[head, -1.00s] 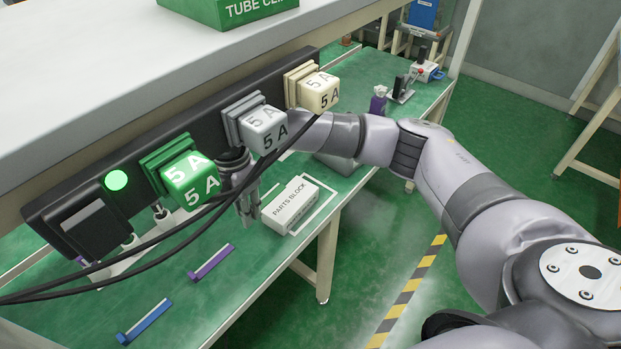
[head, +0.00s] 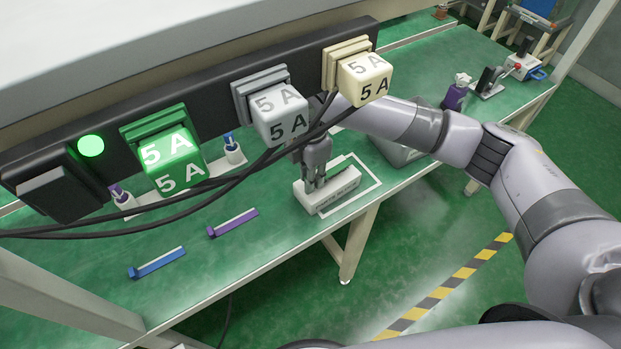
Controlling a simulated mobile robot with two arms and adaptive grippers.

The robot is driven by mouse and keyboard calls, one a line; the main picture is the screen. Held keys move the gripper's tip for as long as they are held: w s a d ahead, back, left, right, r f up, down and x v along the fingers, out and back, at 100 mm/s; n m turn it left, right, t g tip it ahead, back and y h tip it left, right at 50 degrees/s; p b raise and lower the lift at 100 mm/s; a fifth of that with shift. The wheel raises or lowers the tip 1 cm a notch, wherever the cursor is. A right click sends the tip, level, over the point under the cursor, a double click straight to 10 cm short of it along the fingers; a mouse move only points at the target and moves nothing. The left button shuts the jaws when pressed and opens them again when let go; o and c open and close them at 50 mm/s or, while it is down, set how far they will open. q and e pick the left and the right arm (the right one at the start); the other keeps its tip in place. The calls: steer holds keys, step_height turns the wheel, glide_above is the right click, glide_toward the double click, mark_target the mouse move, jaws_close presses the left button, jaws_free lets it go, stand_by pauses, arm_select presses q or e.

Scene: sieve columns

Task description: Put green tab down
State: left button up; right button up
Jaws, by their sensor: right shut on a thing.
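My right gripper (head: 314,176) points down at the white parts block (head: 342,192) on the green bench, below the grey 5 A cube. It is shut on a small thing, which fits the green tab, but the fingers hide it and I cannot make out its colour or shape. The fingertips overlap the block in the picture; I cannot tell whether they touch it. A blue tab (head: 158,262) and a purple tab (head: 233,223) lie apart on the bench to the left. My left gripper is not in view.
A dark rail with green (head: 172,160), grey (head: 278,115) and cream (head: 362,78) 5 A cubes and a lit green lamp (head: 91,146) overhangs the bench. Black cables (head: 240,180) sag in front. Purple-capped and blue-capped vials (head: 233,152) stand behind.

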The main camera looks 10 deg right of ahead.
steer(key=shift+f, duration=0.95)
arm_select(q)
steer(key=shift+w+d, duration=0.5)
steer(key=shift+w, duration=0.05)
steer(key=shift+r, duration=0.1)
arm_select(e)
steer(key=shift+f, duration=0.1)
steer(key=o, duration=0.7)
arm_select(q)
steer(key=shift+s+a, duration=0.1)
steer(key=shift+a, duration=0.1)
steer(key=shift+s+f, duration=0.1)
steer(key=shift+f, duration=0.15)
arm_select(e)
step_height(320, 180, up, 12)
steer(key=shift+a, duration=0.1)
